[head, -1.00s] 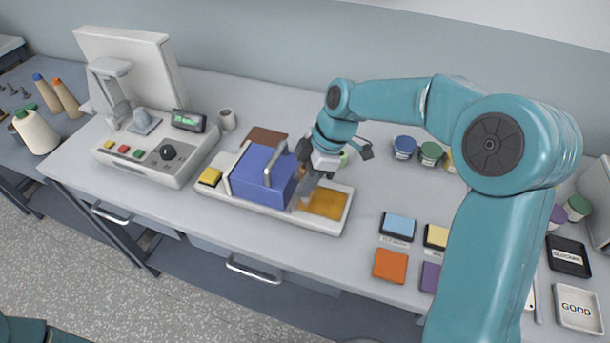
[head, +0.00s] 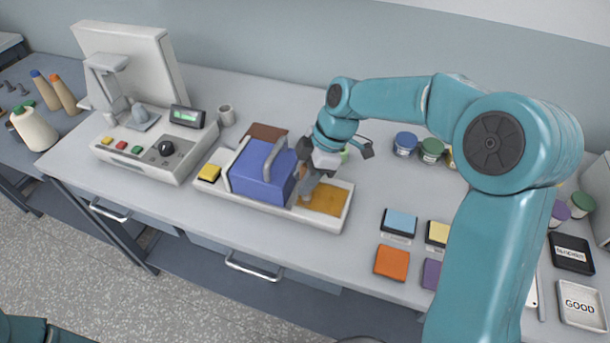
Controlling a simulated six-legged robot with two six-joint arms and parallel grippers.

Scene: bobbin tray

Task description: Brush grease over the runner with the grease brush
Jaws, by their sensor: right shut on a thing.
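My right gripper (head: 308,174) reaches down over the right half of a long white tray (head: 336,220). It is shut on a thin tool, seemingly the grease brush (head: 306,190); the jaws and arm hide most of it. The tool's lower end is at the left edge of an amber-brown patch (head: 327,200) in the tray; I cannot tell whether it touches. A blue block (head: 262,172) with a grey handle sits in the tray just left of the gripper. I cannot make out for certain which part is the runner. My left gripper is not in view.
A yellow-topped block (head: 209,173) is at the tray's left end. A control box (head: 150,165) with a screen stands to the left. Lidded jars (head: 431,150) stand behind right. Coloured blocks, including an orange one (head: 391,262), lie to the right. The bench front is clear.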

